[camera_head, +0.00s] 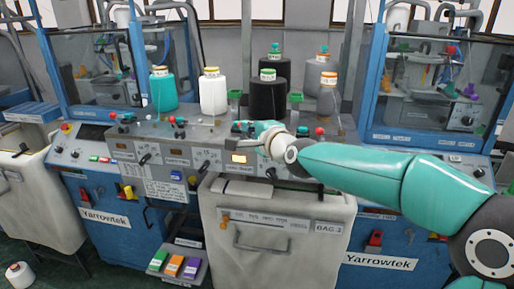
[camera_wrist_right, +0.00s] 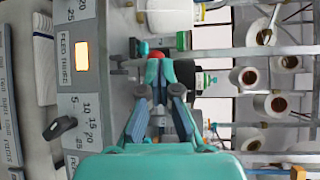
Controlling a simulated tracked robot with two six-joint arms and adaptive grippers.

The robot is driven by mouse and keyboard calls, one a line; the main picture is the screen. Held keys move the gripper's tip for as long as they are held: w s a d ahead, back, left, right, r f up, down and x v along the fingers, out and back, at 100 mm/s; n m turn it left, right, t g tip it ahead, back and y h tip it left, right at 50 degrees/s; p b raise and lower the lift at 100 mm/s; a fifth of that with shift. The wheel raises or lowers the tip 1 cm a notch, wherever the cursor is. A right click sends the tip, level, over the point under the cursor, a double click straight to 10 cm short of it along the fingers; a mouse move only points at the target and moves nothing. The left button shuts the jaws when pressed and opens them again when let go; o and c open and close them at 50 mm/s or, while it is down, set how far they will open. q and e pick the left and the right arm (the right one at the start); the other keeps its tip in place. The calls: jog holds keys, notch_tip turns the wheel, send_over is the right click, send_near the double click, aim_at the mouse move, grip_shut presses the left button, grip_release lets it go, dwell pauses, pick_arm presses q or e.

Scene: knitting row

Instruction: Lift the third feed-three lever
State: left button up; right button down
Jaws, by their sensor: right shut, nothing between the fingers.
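The feed-three label and its lit orange window (camera_head: 239,158) are on the machine's front panel; the window also shows in the wrist view (camera_wrist_right: 82,55). My right gripper (camera_head: 255,130) is over the panel's top edge, just above this section. In the wrist view its fingers (camera_wrist_right: 158,72) are shut and empty. A red knob (camera_wrist_right: 155,54) shows right at the fingertips, with a green-topped lever (camera_wrist_right: 182,41) beside it. I cannot tell whether the fingers touch the red knob. Another red-knobbed lever (camera_head: 320,131) stands right of the gripper. The gripper partly hides the lever row. My left gripper is not in view.
Yarn cones, including a white (camera_head: 213,92), a teal (camera_head: 163,90) and a black one (camera_head: 268,97), stand behind the lever row. A black panel switch (camera_wrist_right: 60,127) is near the gripper. A cream bag bin (camera_head: 278,205) is below. Blue-framed machines flank both sides.

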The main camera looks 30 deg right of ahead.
jog(key=s+r, duration=0.3)
jog(key=s, duration=0.9)
jog(key=shift+s, duration=0.2)
